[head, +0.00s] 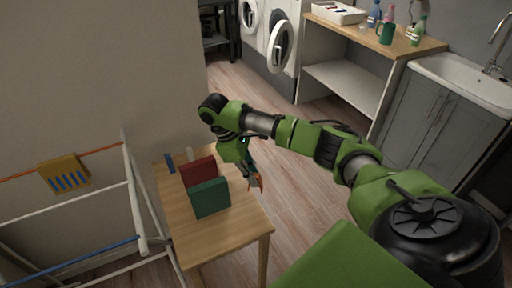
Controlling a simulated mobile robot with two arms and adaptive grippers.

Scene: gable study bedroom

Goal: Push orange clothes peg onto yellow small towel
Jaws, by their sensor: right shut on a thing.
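The yellow small towel (65,172) hangs over a rail of the drying rack at the far left, with several blue stripe-like marks near its lower edge. My right gripper (254,180) is shut on the small orange clothes peg (260,183), beside the right edge of the wooden table. The gripper partly hides the peg. The peg is well apart from the towel, with the table between them. My left gripper is not in view.
Open floor (300,185) lies to the right.

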